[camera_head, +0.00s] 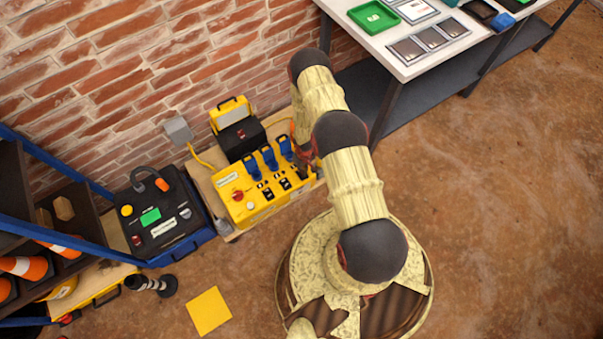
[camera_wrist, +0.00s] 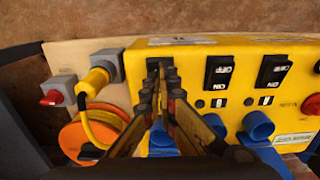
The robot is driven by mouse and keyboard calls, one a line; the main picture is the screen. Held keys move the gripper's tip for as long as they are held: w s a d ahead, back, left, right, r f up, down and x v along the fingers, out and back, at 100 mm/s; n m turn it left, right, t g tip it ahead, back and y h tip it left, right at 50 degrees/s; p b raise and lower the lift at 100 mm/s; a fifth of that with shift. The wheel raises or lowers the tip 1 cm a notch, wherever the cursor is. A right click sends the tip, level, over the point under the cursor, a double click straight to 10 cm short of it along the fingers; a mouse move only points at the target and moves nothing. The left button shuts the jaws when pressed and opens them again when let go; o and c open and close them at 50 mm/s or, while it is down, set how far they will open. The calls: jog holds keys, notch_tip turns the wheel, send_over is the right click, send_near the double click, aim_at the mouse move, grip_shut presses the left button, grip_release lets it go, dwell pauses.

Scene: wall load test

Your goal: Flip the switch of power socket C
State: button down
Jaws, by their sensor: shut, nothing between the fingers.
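A yellow power box (camera_head: 258,200) stands on a board by the brick wall, with three blue plugs (camera_head: 269,157) and black switches along it. My gripper (camera_head: 308,165) is at the box's right end, mostly hidden by my arm. In the wrist view the same yellow box (camera_wrist: 190,52) appears upside down. My gripper (camera_wrist: 159,72) is shut and empty, its tips right over the leftmost switch, which they mostly cover. Two other black rocker switches, a middle one (camera_wrist: 220,72) and a right one (camera_wrist: 273,71), show ON/OFF marks. I cannot read the socket letters or tell whether the tips touch.
A yellow cable plug (camera_wrist: 97,77), an orange reel (camera_wrist: 78,138) and a grey box with a red knob (camera_wrist: 52,97) are left of the gripper. A black case (camera_head: 160,215) stands left of the power box. A white table (camera_head: 420,55) is at the upper right.

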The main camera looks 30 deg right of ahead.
jog(key=shift+f+b, duration=0.9)
jog(key=shift+f, duration=0.25)
dwell(0.5)
jog(key=shift+r, duration=0.2)
jog(key=shift+r+p, duration=2.65)
jog(key=shift+r, duration=0.75)
jog(key=shift+s, duration=0.1)
